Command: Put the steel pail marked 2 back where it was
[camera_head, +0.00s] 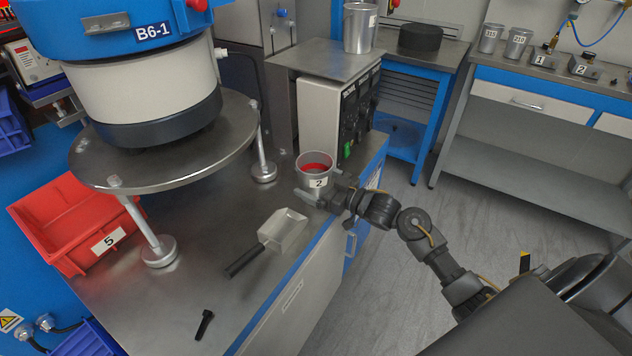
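The steel pail marked 2 (318,183) is upright near the right edge of the steel table, beside the grey control box. Its inside shows red. My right gripper (318,193) reaches it from the right, with a finger on either side of the pail, and looks shut on it. I cannot tell whether the pail's base touches the table. On the far right bench stand two small devices, one marked 1 (544,57) and one marked 2 (583,66). My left gripper is out of view.
A clear scoop (283,231) with a dark handle and a black tool (204,324) lie on the table. A red bin marked 5 (75,222) and the sorter (165,165) fill the left. Two pails (517,43) stand on the right bench. A larger pail (360,28) stands atop the box.

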